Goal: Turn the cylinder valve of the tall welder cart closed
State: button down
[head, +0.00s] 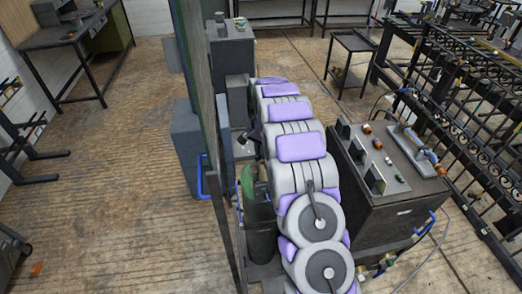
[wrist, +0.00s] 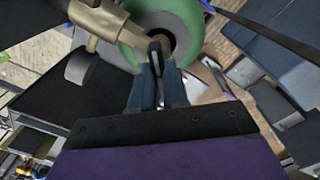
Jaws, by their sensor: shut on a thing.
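The tall welder cart's gas cylinder (head: 261,228) stands upright left of my arm in the head view, dark below with a green shoulder (head: 247,180). In the wrist view, a round green part (wrist: 182,22) with a dark centre lies just beyond my fingers. A brass-coloured valve body (wrist: 103,20) enters from the upper left. My gripper (wrist: 157,72) has its blue-grey fingers close together on a narrow dark piece with a light edge, the cylinder valve's handle (wrist: 155,50). The fingertips partly cover it. The handle's exact angle is hard to tell. In the head view, my arm hides most of this contact.
A tall thin panel (head: 207,150) stands close on the left of the cylinder. A dark machine cabinet (head: 385,200) with controls stands close on the right. Racks (head: 470,120) line the far right. Open wooden floor (head: 120,170) lies left of the panel.

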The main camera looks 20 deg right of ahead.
jog(key=m, duration=0.4)
jog(key=shift+w+r+m, duration=0.15)
jog(key=shift+m, duration=0.15)
jog(key=m, duration=0.4)
jog(key=shift+p, duration=0.4)
jog(key=c, duration=1.1)
grip_release()
notch_tip(320, 180, up, 17)
jog(key=shift+r, duration=0.1)
